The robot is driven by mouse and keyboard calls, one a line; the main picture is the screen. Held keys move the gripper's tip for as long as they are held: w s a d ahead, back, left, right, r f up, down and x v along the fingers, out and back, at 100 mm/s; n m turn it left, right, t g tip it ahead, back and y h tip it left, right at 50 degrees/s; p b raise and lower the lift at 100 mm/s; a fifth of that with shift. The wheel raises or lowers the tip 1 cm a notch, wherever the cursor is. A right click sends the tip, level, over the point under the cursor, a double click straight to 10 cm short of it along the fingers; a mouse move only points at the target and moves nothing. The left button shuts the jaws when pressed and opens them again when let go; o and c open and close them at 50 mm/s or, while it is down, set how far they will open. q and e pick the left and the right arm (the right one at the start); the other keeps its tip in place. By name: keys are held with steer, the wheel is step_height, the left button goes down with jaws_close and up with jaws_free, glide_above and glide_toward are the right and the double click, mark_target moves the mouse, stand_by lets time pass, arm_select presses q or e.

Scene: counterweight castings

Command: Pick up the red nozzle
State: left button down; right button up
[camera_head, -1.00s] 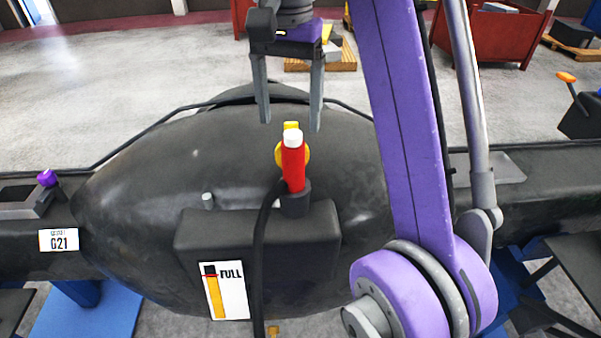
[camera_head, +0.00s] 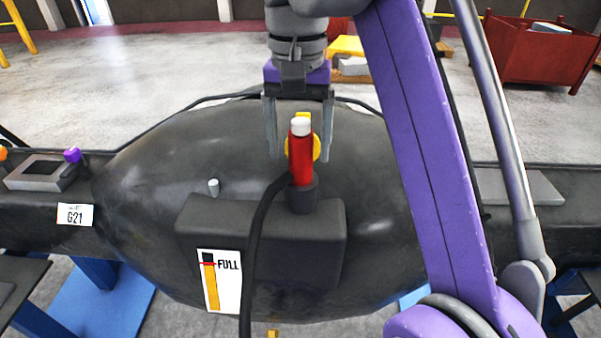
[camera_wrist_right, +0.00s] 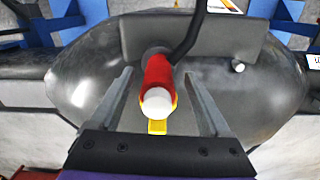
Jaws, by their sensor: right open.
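The red nozzle (camera_head: 301,160) has a white tip and stands upright in a dark holder (camera_head: 302,195) on the box fixed to the dark rounded casting (camera_head: 150,190). A yellow part shows behind it. My right gripper (camera_head: 300,155) is open and points down, with one finger on each side of the nozzle's upper part in the head view. In the right wrist view the nozzle (camera_wrist_right: 158,85) lies between the two open fingers, with gaps on both sides; no contact shows. My left gripper is not in view.
A black hose (camera_head: 256,240) runs from the nozzle down the box front. A small pale peg (camera_head: 213,187) stands left of the box. A "FULL" gauge label (camera_head: 220,282) is on the casting. A red bin (camera_head: 535,52) stands at the back right.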

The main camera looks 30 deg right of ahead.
mark_target(300, 160)
steer(key=f, duration=0.2)
steer(key=f+b, duration=0.1)
steer(key=shift+w+d+f, duration=0.1)
steer(key=shift+w+d, duration=0.1)
steer(key=shift+w, duration=0.1)
steer(key=shift+s+f, duration=0.3)
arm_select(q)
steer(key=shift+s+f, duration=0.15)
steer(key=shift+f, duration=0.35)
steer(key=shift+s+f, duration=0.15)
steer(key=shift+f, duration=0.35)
arm_select(e)
steer(key=shift+w, duration=0.15)
steer(key=shift+w, duration=0.1)
steer(key=shift+c, duration=1)
steer(key=c, duration=1)
steer(key=shift+r, duration=0.1)
